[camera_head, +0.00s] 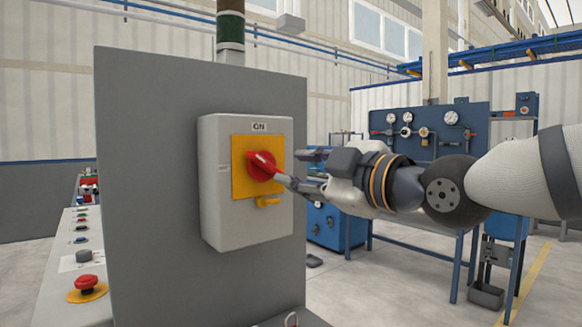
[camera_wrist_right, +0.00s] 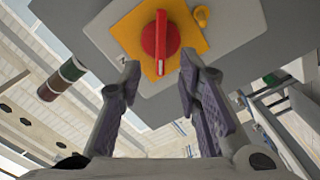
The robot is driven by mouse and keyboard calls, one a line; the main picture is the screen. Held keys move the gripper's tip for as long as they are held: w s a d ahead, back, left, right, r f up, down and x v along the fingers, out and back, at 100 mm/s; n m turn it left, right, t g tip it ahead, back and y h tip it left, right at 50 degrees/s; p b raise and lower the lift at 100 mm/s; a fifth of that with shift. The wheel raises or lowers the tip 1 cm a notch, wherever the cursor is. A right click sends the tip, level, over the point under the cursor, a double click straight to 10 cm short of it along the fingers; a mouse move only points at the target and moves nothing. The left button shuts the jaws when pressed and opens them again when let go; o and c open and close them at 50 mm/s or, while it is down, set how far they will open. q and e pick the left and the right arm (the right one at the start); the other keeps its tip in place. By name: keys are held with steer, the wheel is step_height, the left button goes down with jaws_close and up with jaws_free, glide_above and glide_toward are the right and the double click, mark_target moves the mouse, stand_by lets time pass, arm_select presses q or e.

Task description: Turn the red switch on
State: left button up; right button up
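The red switch (camera_head: 261,165) is a rotary knob on a yellow plate (camera_head: 240,184), on the front of a light grey box (camera_head: 216,215). In the head view its handle slants from upper left to lower right. My right gripper (camera_head: 291,168) comes in from the right, its fingers pointing at the switch. In the right wrist view, the open fingers (camera_wrist_right: 159,77) show a wide, empty gap, with the red switch (camera_wrist_right: 160,42) centred beyond it. One fingertip overlaps the handle's lower end in the head view; I cannot tell if they touch. My left gripper is out of view.
The box is mounted on a large grey cabinet (camera_head: 150,200). A yellow tab (camera_head: 268,202) sits below the switch. A red push button (camera_head: 87,283) is on a console at the left. A blue gauge panel (camera_head: 455,130) stands behind my right arm.

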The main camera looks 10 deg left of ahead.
mark_target(271, 167)
steer(key=x, duration=0.8)
steer(key=shift+w+a+f+b, duration=0.1)
steer(key=shift+a+b, duration=0.1)
steer(key=shift+b, duration=0.15)
jaws_close()
